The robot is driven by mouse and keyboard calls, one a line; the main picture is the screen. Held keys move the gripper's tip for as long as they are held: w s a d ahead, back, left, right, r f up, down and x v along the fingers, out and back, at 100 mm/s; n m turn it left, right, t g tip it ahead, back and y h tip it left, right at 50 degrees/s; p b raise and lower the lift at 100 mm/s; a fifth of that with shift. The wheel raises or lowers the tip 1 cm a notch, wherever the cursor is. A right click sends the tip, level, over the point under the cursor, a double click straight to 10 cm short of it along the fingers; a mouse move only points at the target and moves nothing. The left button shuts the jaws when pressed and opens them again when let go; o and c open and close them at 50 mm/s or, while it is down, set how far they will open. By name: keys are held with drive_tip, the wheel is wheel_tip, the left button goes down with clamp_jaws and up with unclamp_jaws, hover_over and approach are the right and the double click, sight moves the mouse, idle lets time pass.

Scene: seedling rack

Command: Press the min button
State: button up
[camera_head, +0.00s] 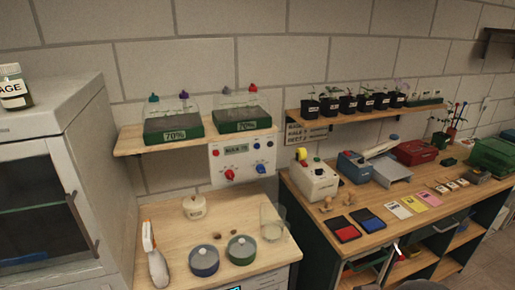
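No button with a readable "min" label shows. A small display (235,288) with light blue characters is cut off by the bottom edge below the left bench. Any controls below it are out of view. My gripper cannot be made out in this view.
The left wooden bench (180,228) holds a spray bottle (156,262), two round lidded tubs, a jar and a clear beaker. A grey cabinet (60,150) stands at the left. Shelves with trays and seedling pots hang above. The right bench holds cards, pads and boxes.

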clamp_jaws()
idle(1.3)
